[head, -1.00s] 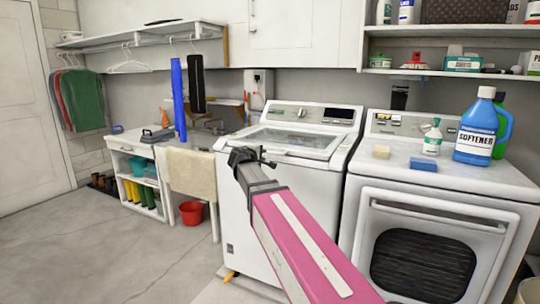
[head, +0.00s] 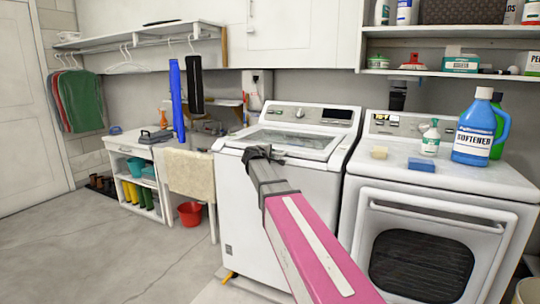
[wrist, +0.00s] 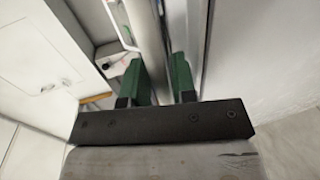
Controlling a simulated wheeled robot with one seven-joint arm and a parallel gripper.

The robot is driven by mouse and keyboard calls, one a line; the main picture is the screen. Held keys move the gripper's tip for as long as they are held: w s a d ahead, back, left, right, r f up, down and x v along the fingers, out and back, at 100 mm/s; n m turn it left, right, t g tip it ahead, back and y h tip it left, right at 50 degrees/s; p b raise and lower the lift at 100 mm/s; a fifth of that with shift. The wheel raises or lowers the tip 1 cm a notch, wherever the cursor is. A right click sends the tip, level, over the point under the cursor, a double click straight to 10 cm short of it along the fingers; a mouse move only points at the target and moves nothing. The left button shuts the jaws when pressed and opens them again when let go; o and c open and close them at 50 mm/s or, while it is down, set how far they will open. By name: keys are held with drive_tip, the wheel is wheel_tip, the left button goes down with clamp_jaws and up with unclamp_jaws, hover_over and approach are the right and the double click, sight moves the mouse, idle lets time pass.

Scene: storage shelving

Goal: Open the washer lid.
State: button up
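The washer (head: 275,205) is white and stands left of the dryer. Its lid (head: 298,139), a white frame with a glass panel, lies flat and closed on top. My gripper (head: 262,152) is at the washer's front top edge, near the front left of the lid. In the wrist view, the two green fingers of my gripper (wrist: 158,76) stand apart, with a pale lengthwise edge behind and between them. I cannot tell whether they touch the washer or the lid. The head view hides the fingertips' exact contact.
The dryer (head: 430,220) stands close on the right, with a blue softener bottle (head: 474,128), a yellow sponge (head: 379,153) and a blue sponge (head: 421,165) on top. A white cabinet (head: 290,38) hangs above the washer. Open floor (head: 120,250) lies to the left.

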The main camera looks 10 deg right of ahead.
clamp_jaws()
drive_tip(key=shift+r, duration=0.1)
